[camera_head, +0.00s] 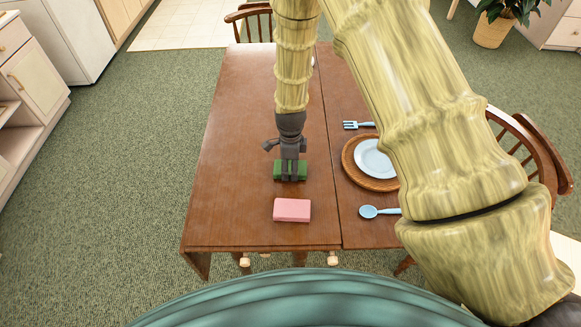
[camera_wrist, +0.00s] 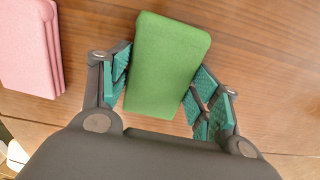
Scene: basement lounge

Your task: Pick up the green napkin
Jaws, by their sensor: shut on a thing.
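The green napkin (camera_head: 279,172) is a folded block on the brown wooden table (camera_head: 230,190). In the wrist view the green napkin (camera_wrist: 165,65) lies between my gripper's teal-padded fingers, which press on both of its sides. My gripper (camera_head: 291,170) comes down from above and covers the napkin's middle in the head view. In the wrist view my gripper (camera_wrist: 160,100) is shut on it. Whether the napkin touches the table or is slightly raised, I cannot tell.
A pink folded napkin (camera_head: 292,210) lies close by, nearer the table's front edge; it also shows in the wrist view (camera_wrist: 28,45). A blue plate (camera_head: 372,160) on a round mat, a fork (camera_head: 357,125) and a spoon (camera_head: 378,212) lie to the right. The left tabletop is clear.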

